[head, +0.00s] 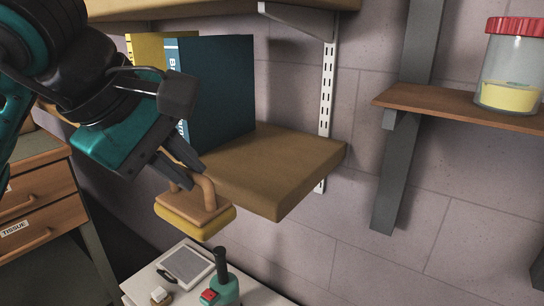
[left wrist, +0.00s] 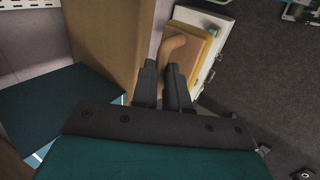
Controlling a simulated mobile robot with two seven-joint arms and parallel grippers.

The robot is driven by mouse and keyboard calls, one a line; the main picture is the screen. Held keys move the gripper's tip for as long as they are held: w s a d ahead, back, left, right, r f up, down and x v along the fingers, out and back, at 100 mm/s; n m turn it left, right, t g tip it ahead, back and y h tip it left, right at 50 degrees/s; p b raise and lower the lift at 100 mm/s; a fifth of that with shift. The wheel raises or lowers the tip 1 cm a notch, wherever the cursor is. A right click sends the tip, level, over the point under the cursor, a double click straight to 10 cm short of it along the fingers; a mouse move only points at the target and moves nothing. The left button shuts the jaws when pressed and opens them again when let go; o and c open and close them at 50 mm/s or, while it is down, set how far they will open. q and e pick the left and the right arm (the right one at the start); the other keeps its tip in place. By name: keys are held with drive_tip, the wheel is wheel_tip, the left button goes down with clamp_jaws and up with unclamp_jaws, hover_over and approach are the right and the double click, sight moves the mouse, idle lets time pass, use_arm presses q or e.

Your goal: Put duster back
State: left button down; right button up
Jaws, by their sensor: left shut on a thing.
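The duster (head: 196,214) has a wooden handle, a wooden back and a yellow pad underneath. My left gripper (head: 190,168) is shut on its handle and holds it in the air, pad down, by the near side of a wooden shelf (head: 290,165). In the left wrist view the fingers (left wrist: 166,85) close on the handle, and the duster (left wrist: 192,48) reaches beyond them, beside the shelf board (left wrist: 110,38). The part of the handle between the fingers is hidden. My right gripper does not show.
Dark blue binders (head: 222,95) and a yellow one (head: 148,48) stand on the shelf; its right part is bare. A white surface below holds a tablet-like item (head: 187,264) and a teal tool (head: 223,285). A red-lidded jar (head: 510,65) stands on a small shelf at right.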

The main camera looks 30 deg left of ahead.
use_arm(q)
drive_tip(key=w+p, duration=0.4)
drive_tip(key=w+d+p, duration=0.1)
drive_tip(key=w+p, duration=0.7)
drive_tip(key=w, duration=0.1)
drive_tip(key=shift+d, duration=0.4)
drive_tip(key=shift+w+d+r+p, duration=0.15)
drive_tip(key=shift+w+p, duration=0.25)
drive_tip(key=shift+w, duration=0.8)
drive_tip(key=shift+w+d+p, duration=0.15)
drive_tip(key=shift+w+p, duration=0.2)
drive_tip(key=shift+w, duration=0.8)
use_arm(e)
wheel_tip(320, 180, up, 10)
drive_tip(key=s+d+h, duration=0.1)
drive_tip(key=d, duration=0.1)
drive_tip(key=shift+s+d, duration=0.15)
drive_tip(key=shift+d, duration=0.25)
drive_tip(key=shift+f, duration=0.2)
use_arm(q)
drive_tip(key=shift+f+b, duration=0.25)
drive_tip(key=shift+b, duration=0.05)
drive_tip(key=c, duration=1.1)
unclamp_jaws()
drive_tip(key=shift+c, duration=0.2)
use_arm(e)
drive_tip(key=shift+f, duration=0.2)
